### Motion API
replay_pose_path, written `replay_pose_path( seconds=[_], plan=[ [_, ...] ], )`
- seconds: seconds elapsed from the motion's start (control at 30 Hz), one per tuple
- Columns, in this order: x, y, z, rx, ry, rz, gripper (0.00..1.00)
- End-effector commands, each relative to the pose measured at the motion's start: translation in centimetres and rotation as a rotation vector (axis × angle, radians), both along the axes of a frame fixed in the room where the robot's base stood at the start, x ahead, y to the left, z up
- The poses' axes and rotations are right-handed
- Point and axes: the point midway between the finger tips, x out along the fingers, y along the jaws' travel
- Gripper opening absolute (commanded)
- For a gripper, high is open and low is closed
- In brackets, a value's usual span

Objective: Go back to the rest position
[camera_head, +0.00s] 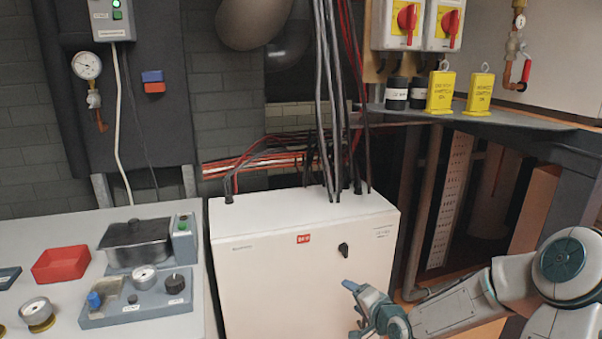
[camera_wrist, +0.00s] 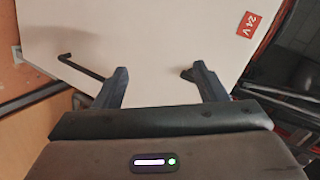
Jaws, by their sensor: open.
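My gripper (camera_head: 358,309) is in front of the lower right part of the white cabinet in the head view, at the end of my arm reaching in from the right. In the wrist view my gripper (camera_wrist: 160,84) has its two dark fingers spread apart with nothing between them. The white cabinet (camera_head: 270,270) fills the space behind the fingers, and its pale face (camera_wrist: 150,40) shows in the wrist view. A black handle (camera_head: 343,250) is on the cabinet front, above my gripper. A red label (camera_wrist: 249,23) lies at the upper right of the wrist view.
On the left, a grey bench (camera_head: 50,225) holds a red tray (camera_head: 61,264), a dark lidded box (camera_head: 136,241) and gauges. Cables (camera_head: 328,100) run down into the cabinet top. A shelf (camera_head: 490,117) at right carries yellow padlock-shaped blocks (camera_head: 440,92) and black jars (camera_head: 397,93).

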Motion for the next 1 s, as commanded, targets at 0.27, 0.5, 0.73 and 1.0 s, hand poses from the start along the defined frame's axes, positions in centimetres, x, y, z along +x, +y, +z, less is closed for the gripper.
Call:
replay_pose_path(
  seconds=[0.27,0.5,0.73,1.0],
  plan=[
    [-5.1,0.1,3.6,-0.490,0.239,0.163,0.65],
    [-10.5,-1.1,9.8,-0.786,0.403,0.254,0.65],
    [-16.8,-1.4,17.2,-0.942,0.526,0.339,0.65],
    [-25.1,-0.2,24.7,-0.973,0.603,0.491,0.65]
  ],
)
